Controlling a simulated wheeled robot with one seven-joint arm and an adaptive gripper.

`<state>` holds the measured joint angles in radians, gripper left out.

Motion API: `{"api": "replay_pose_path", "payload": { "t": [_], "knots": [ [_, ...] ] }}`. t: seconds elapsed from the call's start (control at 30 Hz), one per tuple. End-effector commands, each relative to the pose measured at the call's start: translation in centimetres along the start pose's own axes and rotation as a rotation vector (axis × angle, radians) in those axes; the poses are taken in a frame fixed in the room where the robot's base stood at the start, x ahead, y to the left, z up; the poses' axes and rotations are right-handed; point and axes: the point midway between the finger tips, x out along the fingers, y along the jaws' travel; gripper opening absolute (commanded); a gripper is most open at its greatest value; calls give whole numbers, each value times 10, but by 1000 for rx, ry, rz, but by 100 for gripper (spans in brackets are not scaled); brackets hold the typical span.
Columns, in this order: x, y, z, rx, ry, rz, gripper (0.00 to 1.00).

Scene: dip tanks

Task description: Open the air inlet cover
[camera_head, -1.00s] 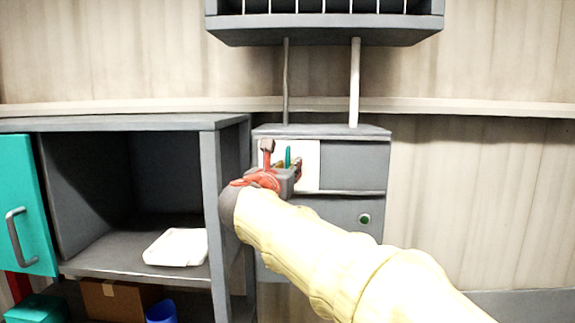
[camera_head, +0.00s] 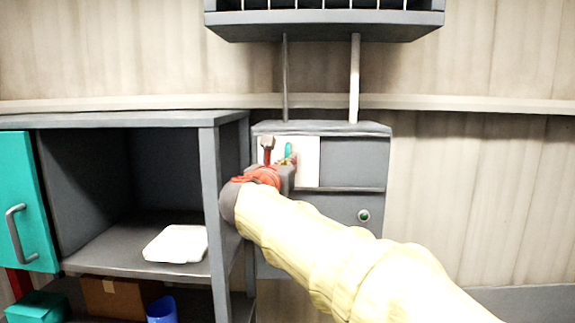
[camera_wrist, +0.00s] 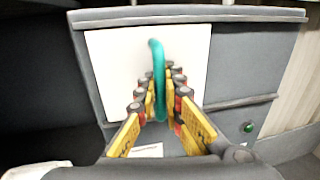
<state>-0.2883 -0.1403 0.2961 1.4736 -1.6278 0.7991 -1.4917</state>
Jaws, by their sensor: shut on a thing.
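The air inlet cover (camera_wrist: 112,72) is a white square panel on the upper left of a grey cabinet front; it also shows in the head view (camera_head: 309,163), partly behind my gripper. A teal curved handle (camera_wrist: 155,52) stands out from the panel and shows in the head view (camera_head: 289,150). My gripper (camera_wrist: 158,95) is in front of the panel, its yellow and black fingers shut on the lower part of the handle. In the head view my gripper (camera_head: 280,165) hides the panel's lower left part. The panel looks flush with the cabinet front.
The grey cabinet (camera_head: 353,165) has a green round knob (camera_head: 363,216) at lower right. Left of it stands an open shelf unit (camera_head: 208,190) with a white tray (camera_head: 177,244) and an open teal door (camera_head: 20,200). A grey hood (camera_head: 325,29) hangs above, with two pipes running down.

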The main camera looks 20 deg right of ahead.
Motion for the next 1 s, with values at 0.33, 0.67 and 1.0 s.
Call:
{"api": "replay_pose_path", "payload": {
  "t": [0.33,0.67,1.0],
  "knots": [
    [0,0,0,0,0,1,0],
    [2,-11,0,1,-1,-2,0],
    [17,-86,-2,0,-1,-8,0]
  ]
}}
